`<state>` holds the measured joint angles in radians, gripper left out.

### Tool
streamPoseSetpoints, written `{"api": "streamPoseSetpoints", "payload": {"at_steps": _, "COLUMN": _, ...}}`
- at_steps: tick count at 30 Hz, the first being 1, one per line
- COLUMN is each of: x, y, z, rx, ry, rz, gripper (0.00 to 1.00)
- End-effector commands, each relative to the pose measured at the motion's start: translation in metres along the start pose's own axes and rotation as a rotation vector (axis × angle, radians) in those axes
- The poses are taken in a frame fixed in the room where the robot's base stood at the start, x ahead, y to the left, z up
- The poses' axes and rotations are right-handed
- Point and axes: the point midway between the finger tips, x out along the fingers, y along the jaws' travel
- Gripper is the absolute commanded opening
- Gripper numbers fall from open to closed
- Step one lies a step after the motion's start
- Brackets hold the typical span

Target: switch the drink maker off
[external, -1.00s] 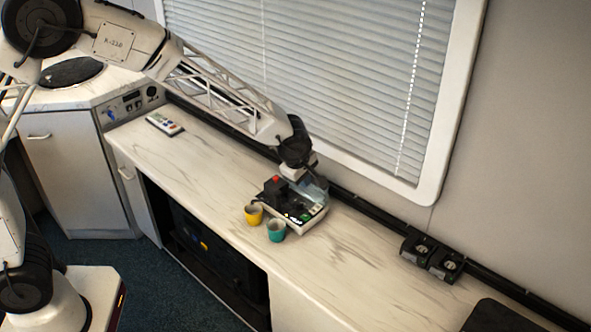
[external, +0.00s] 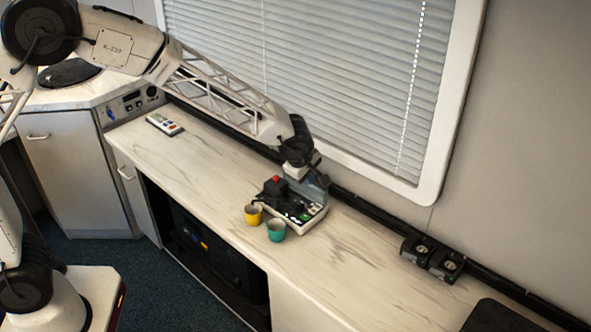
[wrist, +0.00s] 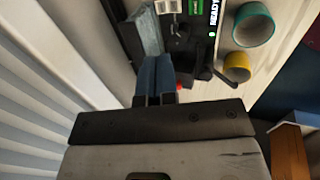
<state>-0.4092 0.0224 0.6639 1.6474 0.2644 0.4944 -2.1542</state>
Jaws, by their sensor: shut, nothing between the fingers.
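The drink maker (external: 297,215) is a low dark and light machine on the counter, with a red knob (external: 276,179) on top. My gripper (external: 316,188) is over the wall side of the machine. In the wrist view, its bluish fingers (wrist: 153,72) are together and empty, pointing toward the machine. Whether they touch it, I cannot tell.
A yellow cup (external: 253,214) and a teal cup (external: 276,231) stand in front of the machine. A remote (external: 164,124) lies further left on the counter (external: 215,165). The blind and wall are close behind.

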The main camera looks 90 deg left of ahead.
Motion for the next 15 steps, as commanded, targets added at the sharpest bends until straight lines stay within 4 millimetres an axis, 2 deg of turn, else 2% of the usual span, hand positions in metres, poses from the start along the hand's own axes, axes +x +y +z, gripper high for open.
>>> {"api": "streamPoseSetpoints", "payload": {"at_steps": 8, "x": 0.001, "y": 0.0, "z": 0.0, "rx": 0.0, "ry": 0.0, "rz": -0.001, "gripper": 0.0}}
{"api": "streamPoseSetpoints", "payload": {"at_steps": 15, "x": 0.011, "y": 0.0, "z": 0.0, "rx": 0.0, "ry": 0.001, "rz": -0.002, "gripper": 0.0}}
